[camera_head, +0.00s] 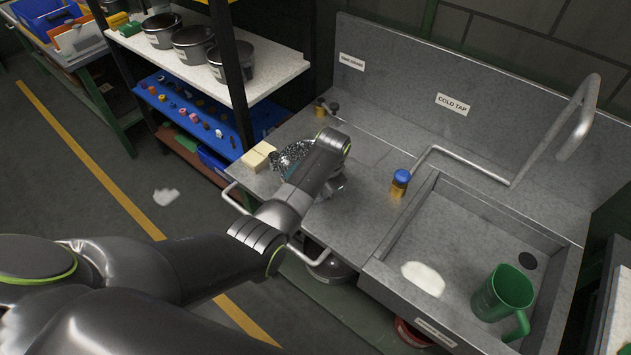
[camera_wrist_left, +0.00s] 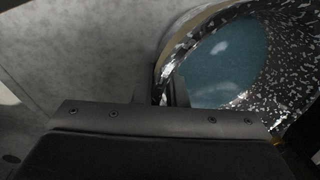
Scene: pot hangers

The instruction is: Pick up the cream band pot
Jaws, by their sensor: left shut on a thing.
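A black-and-white speckled pot (camera_head: 291,156) stands on or just over the grey counter, partly hidden behind my left arm. In the left wrist view the pot (camera_wrist_left: 290,65) fills the upper right, with a teal inside and a tan or cream strip along its near left edge. My left gripper (camera_wrist_left: 163,92) is shut on the pot's wall at that edge. In the head view its fingers are mostly hidden by my wrist. Whether the pot is clear of the counter I cannot tell. My right gripper is not in view.
A cream block (camera_head: 258,157) lies left of the pot. A blue-topped tap (camera_head: 400,180) stands by the sink (camera_head: 440,220), which holds a green jug (camera_head: 503,292). Dark pots (camera_head: 193,45) stand on the shelf. A pot (camera_head: 330,268) sits under the counter. Bare counter lies right of my wrist.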

